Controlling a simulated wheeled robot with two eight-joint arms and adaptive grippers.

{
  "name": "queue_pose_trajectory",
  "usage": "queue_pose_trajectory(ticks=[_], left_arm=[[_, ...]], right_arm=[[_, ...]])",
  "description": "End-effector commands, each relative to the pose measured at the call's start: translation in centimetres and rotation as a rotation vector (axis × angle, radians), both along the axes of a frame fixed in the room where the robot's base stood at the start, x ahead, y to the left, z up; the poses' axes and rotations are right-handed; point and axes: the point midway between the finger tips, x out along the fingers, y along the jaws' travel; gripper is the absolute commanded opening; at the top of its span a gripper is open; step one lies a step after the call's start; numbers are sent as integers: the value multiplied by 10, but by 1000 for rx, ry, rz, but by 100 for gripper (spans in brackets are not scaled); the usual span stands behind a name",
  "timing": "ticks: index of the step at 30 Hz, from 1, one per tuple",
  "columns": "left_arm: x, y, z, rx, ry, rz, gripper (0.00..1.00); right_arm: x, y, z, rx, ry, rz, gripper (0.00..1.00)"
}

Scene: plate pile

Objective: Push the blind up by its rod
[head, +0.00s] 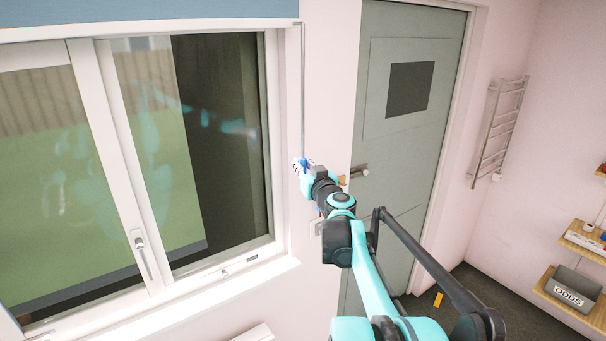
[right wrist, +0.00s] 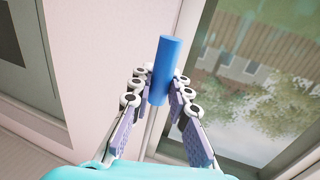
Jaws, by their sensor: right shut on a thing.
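The blue blind (head: 150,10) is gathered at the top of the window, with its pale bottom bar across the upper part of the frame. A thin grey rod (head: 303,90) hangs from the bar's right end, down along the wall beside the window. My right gripper (head: 302,165) is at the rod's lower end. In the right wrist view a blue cylindrical handle (right wrist: 167,70) stands between the fingers of the right gripper (right wrist: 160,95), which are shut on it. My left gripper is not in view.
The white-framed window (head: 270,140) with its handle (head: 142,255) and sill (head: 200,285) is left of the gripper. A grey-green door (head: 400,150) with a lever handle (head: 359,171) is close on the right. A towel rail (head: 497,130) and shelves (head: 570,300) are farther right.

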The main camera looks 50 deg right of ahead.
Motion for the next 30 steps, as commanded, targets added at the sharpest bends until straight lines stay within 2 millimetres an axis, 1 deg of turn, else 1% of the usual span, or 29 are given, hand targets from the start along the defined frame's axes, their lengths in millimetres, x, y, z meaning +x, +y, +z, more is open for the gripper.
queue_pose_trajectory(ticks=[1,3,7,12,23,24,25,26,30], left_arm=[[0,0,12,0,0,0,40],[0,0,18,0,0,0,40],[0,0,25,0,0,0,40],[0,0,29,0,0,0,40],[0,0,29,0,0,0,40],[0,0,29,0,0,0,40],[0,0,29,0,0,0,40],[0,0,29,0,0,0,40],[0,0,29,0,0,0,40]], right_arm=[[0,0,15,0,0,0,0],[0,0,26,0,0,0,0],[0,0,38,0,0,0,0],[0,0,45,1,-1,0,0],[0,-1,47,1,-2,-1,0],[0,-1,47,1,-2,-1,27],[0,-1,46,1,-2,-1,34],[0,-1,46,1,-2,-1,39],[0,0,46,0,-1,-1,39]])
